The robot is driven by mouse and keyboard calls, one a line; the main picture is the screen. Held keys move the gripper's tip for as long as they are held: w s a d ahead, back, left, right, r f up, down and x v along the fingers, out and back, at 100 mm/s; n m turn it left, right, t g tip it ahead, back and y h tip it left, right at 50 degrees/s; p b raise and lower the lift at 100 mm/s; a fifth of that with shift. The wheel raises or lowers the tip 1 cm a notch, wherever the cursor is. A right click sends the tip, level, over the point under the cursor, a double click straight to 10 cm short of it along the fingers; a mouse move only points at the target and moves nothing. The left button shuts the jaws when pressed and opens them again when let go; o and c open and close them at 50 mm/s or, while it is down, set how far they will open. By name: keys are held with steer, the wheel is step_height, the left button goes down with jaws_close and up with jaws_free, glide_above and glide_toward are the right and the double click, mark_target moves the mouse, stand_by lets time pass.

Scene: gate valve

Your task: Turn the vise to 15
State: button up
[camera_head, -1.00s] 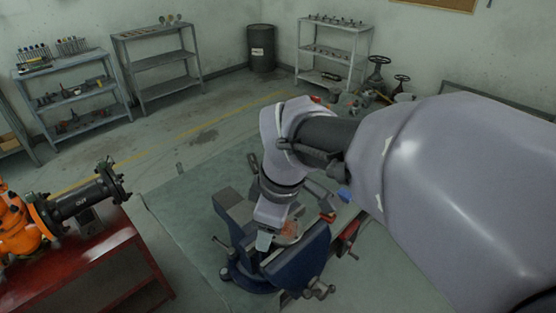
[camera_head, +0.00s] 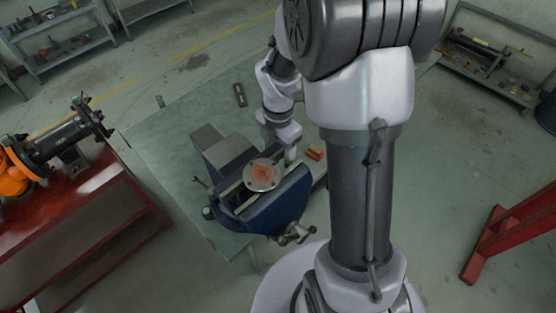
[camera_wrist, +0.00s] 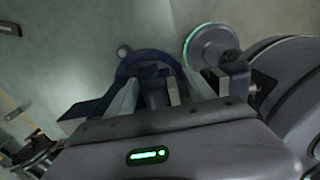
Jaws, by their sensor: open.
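The blue vise (camera_head: 232,212) stands on the green worktop. A round metal flange (camera_head: 262,175) with a rusty orange face sits at its jaws, and its screw handle (camera_head: 293,234) sticks out at the front. My gripper (camera_head: 290,157) points down just behind and right of the flange; its fingertips are partly hidden in the head view. In the wrist view my open gripper (camera_wrist: 160,88) has its two pale fingers apart, with the dark blue vise (camera_wrist: 148,60) seen between and beyond them. I cannot tell whether the fingers touch it. No scale number is legible.
A red table (camera_head: 110,215) with an orange and black valve assembly (camera_head: 62,140) stands at the left. A small orange and yellow item (camera_head: 315,152) lies right of my gripper. A red frame (camera_head: 510,225) stands at the right. Shelves line the back, with open floor between.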

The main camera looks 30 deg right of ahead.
steer(key=shift+f+b, duration=0.3)
steer(key=shift+f, duration=1.2)
jaws_close()
